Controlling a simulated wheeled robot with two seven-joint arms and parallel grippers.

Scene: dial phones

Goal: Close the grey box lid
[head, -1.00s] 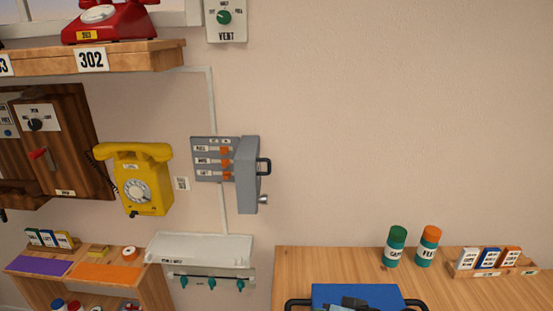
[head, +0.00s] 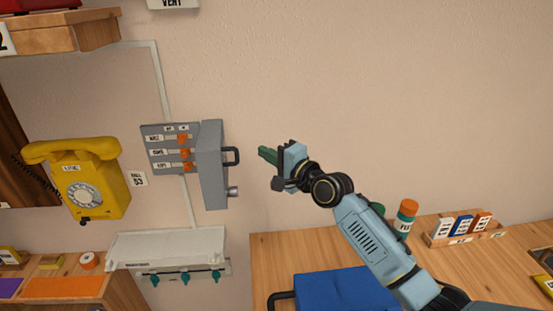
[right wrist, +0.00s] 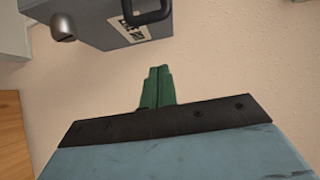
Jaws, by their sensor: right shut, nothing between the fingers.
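The grey box (head: 158,143) is mounted on the wall, with orange switches in rows on its face. Its grey lid (head: 211,165) stands swung open at the right side, with a dark handle and a round metal knob on it. In the right wrist view the lid (right wrist: 95,20) shows at the top, with its handle and a label. My right gripper (head: 264,155) is to the right of the lid, apart from it, in front of the bare wall. Its green fingers (right wrist: 157,88) are shut together and hold nothing. My left gripper is out of view.
A yellow dial phone (head: 82,185) hangs left of the box. A white shelf (head: 165,248) with teal hooks is below. A wooden table (head: 262,265) at lower right holds a blue case (head: 345,290), canisters and a card rack (head: 462,230). The wall at upper right is bare.

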